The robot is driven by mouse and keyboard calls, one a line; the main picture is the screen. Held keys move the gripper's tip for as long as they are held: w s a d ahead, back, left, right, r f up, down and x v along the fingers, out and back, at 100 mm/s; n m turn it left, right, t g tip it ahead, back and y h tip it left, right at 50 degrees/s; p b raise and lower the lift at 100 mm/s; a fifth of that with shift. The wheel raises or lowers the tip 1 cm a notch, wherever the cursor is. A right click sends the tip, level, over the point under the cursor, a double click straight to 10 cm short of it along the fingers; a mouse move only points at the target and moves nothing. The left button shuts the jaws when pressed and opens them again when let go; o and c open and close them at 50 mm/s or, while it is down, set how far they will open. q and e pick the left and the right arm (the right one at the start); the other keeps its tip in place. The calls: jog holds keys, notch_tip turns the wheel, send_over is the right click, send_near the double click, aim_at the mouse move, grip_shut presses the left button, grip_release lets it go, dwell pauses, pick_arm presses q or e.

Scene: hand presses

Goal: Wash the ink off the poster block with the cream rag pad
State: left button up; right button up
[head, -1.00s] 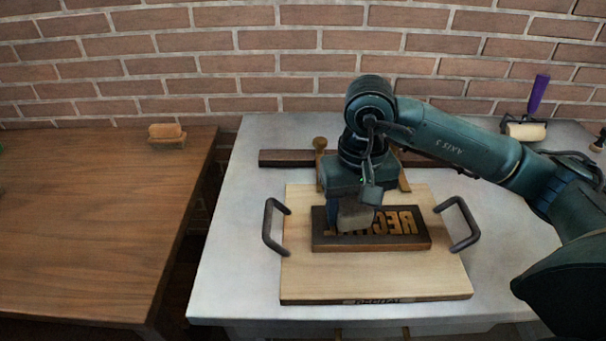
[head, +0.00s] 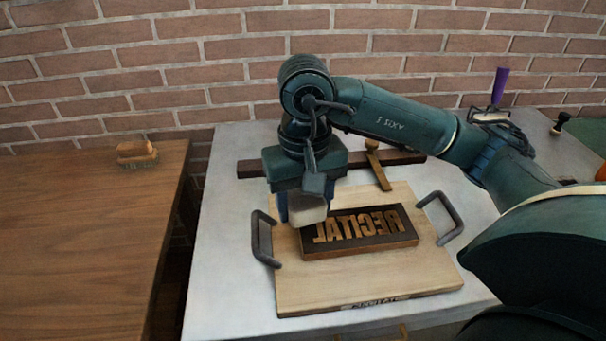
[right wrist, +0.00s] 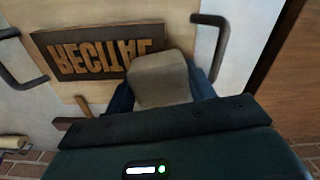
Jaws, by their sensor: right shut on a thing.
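The poster block (head: 358,246) is a dark rectangular block with raised, mirrored tan letters reading RECITAL. It lies on a pale wooden board (head: 370,292) with a dark handle at each side. My right gripper (head: 305,215) is shut on the cream rag pad (head: 307,210), over the block's left end. In the right wrist view the pad (right wrist: 160,78) sits between the blue fingers and overlaps the block's (right wrist: 85,52) end letters. I cannot tell whether it touches the block. The letters look tan, against a dark ground. My left gripper is not in view.
A brown wooden table (head: 80,230) stands at left with a small tan brush-like object (head: 137,154) on it. A dark bar (head: 250,168) and a wooden-handled tool (head: 378,168) lie behind the board. A purple-handled roller (head: 499,88) is at the back right. The brick wall closes the rear.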

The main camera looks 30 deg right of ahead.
notch_tip(320, 180, up, 2)
jog(key=shift+a+p, duration=0.1)
jog(key=shift+p, duration=0.3)
jog(key=shift+r+p, duration=0.4)
jog(key=shift+r, duration=0.85)
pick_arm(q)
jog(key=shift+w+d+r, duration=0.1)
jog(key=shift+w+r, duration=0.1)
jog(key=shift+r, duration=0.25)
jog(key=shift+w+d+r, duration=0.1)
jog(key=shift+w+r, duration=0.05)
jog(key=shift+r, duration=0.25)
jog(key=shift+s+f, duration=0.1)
